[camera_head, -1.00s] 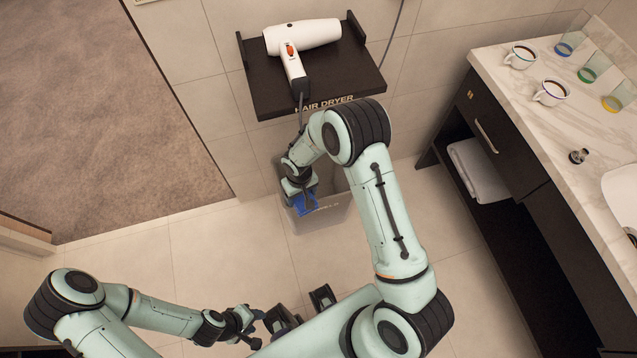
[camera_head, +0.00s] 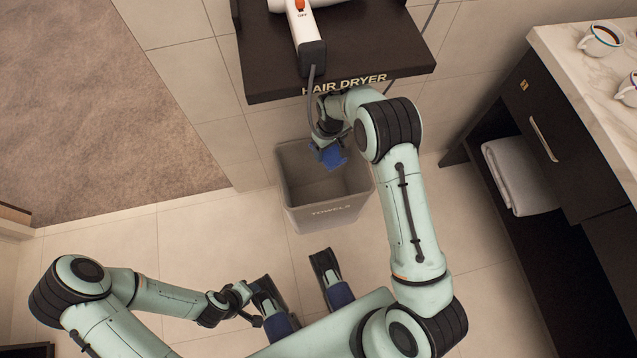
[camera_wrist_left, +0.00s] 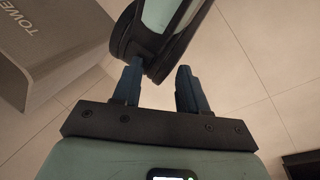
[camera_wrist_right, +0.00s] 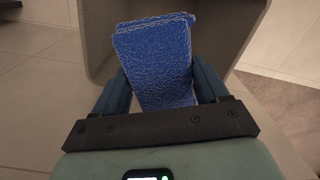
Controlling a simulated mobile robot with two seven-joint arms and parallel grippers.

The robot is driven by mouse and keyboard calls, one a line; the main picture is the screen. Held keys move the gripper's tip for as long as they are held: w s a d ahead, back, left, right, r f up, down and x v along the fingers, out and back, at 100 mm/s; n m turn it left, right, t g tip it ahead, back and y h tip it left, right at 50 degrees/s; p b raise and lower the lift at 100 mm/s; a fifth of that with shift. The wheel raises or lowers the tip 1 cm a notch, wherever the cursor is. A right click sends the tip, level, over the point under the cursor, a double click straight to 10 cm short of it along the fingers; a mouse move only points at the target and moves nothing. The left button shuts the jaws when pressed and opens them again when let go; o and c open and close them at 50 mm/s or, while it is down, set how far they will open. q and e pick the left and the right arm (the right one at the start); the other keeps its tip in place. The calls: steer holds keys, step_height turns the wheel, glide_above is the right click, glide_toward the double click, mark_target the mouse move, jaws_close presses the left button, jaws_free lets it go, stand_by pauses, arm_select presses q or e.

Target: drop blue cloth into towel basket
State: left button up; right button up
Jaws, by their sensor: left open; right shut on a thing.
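The blue cloth (camera_head: 331,155) is folded and held in my right gripper (camera_head: 327,143), above the back part of the basket's opening in the head view. In the right wrist view the cloth (camera_wrist_right: 155,62) sits between the two fingers (camera_wrist_right: 163,88), with the basket's inside behind it. The grey towel basket (camera_head: 325,212), marked TOWELS, stands on the floor; its inside looks empty where I can see it. It also shows in the left wrist view (camera_wrist_left: 45,50). My left gripper (camera_wrist_left: 158,80) is open and empty, low and in front of the basket.
A dark shelf (camera_head: 375,50) marked HAIR DRYER, with a white hair dryer (camera_head: 303,35) on it, hangs close above my right gripper. A dark cabinet at right holds a white towel (camera_head: 520,177). Open tiled floor lies left of the basket.

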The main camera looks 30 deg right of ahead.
steer(key=shift+s+f, duration=0.15)
steer(key=shift+s, duration=0.1)
steer(key=shift+f+b, duration=0.4)
steer(key=shift+b, duration=0.05)
step_height(320, 180, down, 4)
steer(key=shift+s+r+b, duration=0.1)
steer(key=shift+r+b, duration=0.1)
steer(key=shift+b, duration=0.8)
arm_select(q)
steer(key=w+a+f+t, duration=0.1)
steer(key=w+a+f, duration=0.1)
steer(key=w+f, duration=0.1)
steer(key=shift+w+a+f+t+y, duration=0.3)
steer(key=shift+w+a+f+y, duration=0.1)
steer(key=shift+w, duration=0.4)
arm_select(e)
steer(key=shift+f, duration=0.5)
steer(key=o, duration=1.1)
steer(key=shift+c, duration=0.2)
steer(key=shift+r+p, duration=0.65)
steer(key=shift+r, duration=3.15)
arm_select(q)
steer(key=s, duration=0.1)
steer(key=s+d+r, duration=0.1)
steer(key=s+r, duration=0.1)
steer(key=shift+d+g, duration=0.25)
steer(key=shift+g, duration=0.15)
